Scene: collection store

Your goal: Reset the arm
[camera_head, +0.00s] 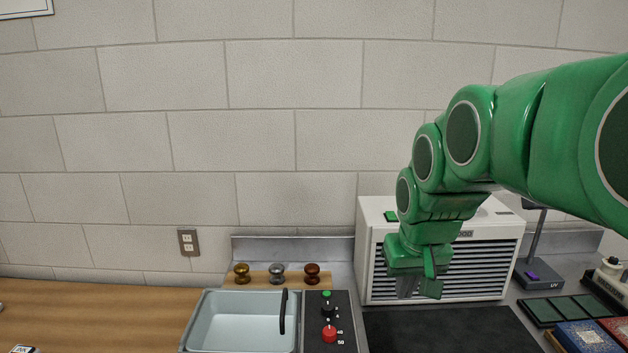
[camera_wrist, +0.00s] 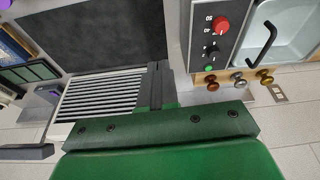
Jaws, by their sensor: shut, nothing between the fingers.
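My gripper (camera_head: 420,288) is at the end of my green arm, which reaches in from the right in the head view. It points down in front of a white louvred box (camera_head: 375,250), above the back of a dark mat (camera_head: 440,330). The fingers are together with nothing between them. In the wrist view my gripper (camera_wrist: 158,72) shows its closed fingers, with the louvred box (camera_wrist: 95,98) and the dark mat (camera_wrist: 110,35) beyond.
A light-blue basin (camera_head: 240,325) with a black handle adjoins a dark control panel (camera_head: 338,343) with a red knob. Several knobs stand on a wooden strip (camera_head: 258,280) behind it. A UV lamp (camera_head: 538,275) and books (camera_head: 588,337) are at right. The wooden counter at left (camera_head: 100,310) is mostly clear.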

